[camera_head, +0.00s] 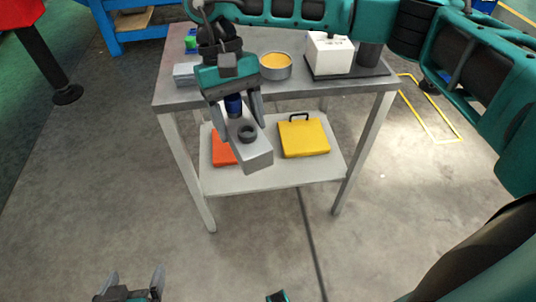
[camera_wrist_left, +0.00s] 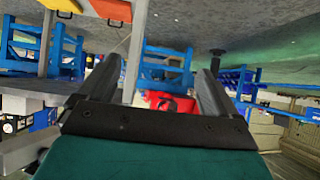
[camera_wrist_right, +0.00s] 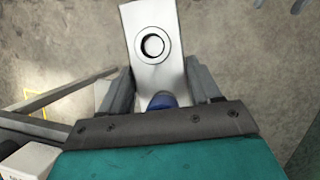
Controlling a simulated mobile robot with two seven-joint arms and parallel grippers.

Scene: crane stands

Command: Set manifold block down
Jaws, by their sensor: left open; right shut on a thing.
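The manifold block (camera_head: 257,157) is a pale grey metal block with a dark ring on its face and a blue part at its upper end. My right gripper (camera_head: 240,118) is shut on it, and it hangs tilted in front of the table. The right wrist view shows the block (camera_wrist_right: 150,80) between the fingers, its ring facing the camera. The grey table (camera_head: 290,92) stands behind it, and the block hides part of the lower shelf. My left gripper (camera_head: 134,280) is open and empty at the bottom left, with its fingers apart in the left wrist view (camera_wrist_left: 168,75).
On the tabletop are a grey block (camera_head: 185,75), a round tin with yellow contents (camera_head: 275,66) and a white box (camera_head: 329,52) on a black plate. The lower shelf (camera_head: 270,178) holds an orange-red case (camera_head: 221,150) and a yellow case (camera_head: 304,138). Bare floor lies in front.

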